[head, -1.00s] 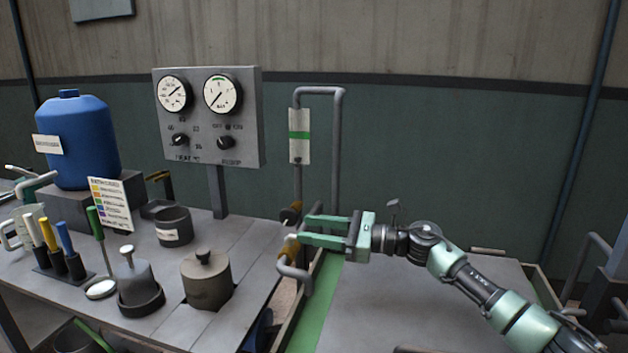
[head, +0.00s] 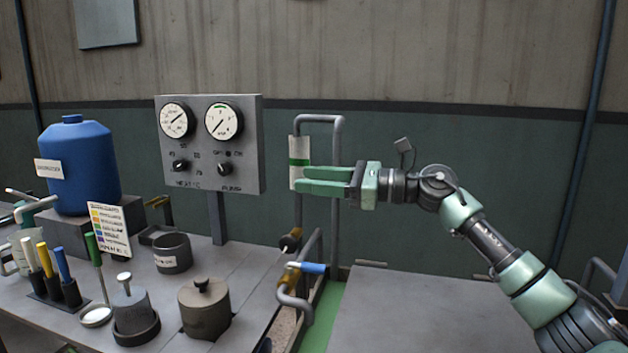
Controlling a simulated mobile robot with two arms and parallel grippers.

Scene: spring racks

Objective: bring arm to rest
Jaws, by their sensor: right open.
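My right gripper (head: 327,181) is open and empty. Its two green fingers point left, level with the lower end of a white tag with a green band (head: 299,150) on the bent grey pipe (head: 337,150). The fingers overlap the tag's lower part in the picture; I cannot tell whether they touch it. My right arm (head: 490,245) reaches in from the lower right. Below the gripper, a blue-handled valve (head: 312,268) sits at a curved pipe, apart from the fingers. My left gripper is not in view.
The bench holds a blue jug (head: 75,160), a dark lidded pot (head: 205,306), an open dark cup (head: 173,252) and several coloured-handled tools. A grey surface (head: 400,315) lies clear below my right arm.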

